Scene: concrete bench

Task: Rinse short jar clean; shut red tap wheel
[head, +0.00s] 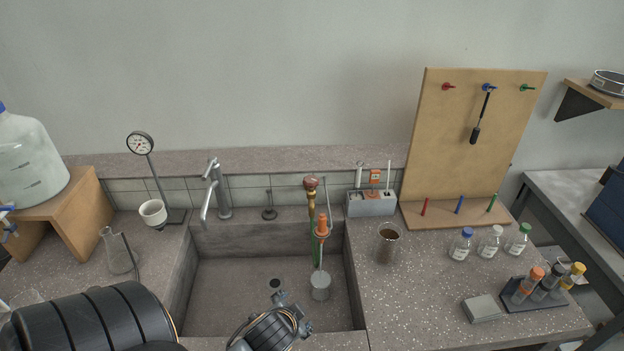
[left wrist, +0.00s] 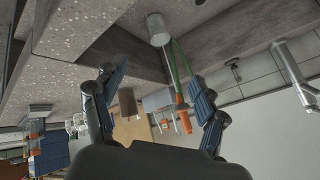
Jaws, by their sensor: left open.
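The short jar (head: 389,243) looks like a clear, open-topped glass with brown contents or residue. It stands upright on the bench right of the sink; a brown cylinder (left wrist: 127,102) in the left wrist view appears to be this jar. The dark red tap wheel (head: 311,183) tops a brass-coloured post at the sink's back right; its turn position cannot be told. My left gripper (head: 290,313) is open and empty over the sink's front edge, apart from jar and wheel. In the left wrist view its fingers (left wrist: 157,100) are spread. My right gripper is out of view.
The sink (head: 225,290) holds an orange-handled rod (head: 322,228) with a grey cylindrical end. A steel tap (head: 218,192) stands at back left. A grey caddy (head: 371,204), pegboard (head: 470,150), capped bottles (head: 461,246) and tube rack (head: 535,297) crowd the right bench.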

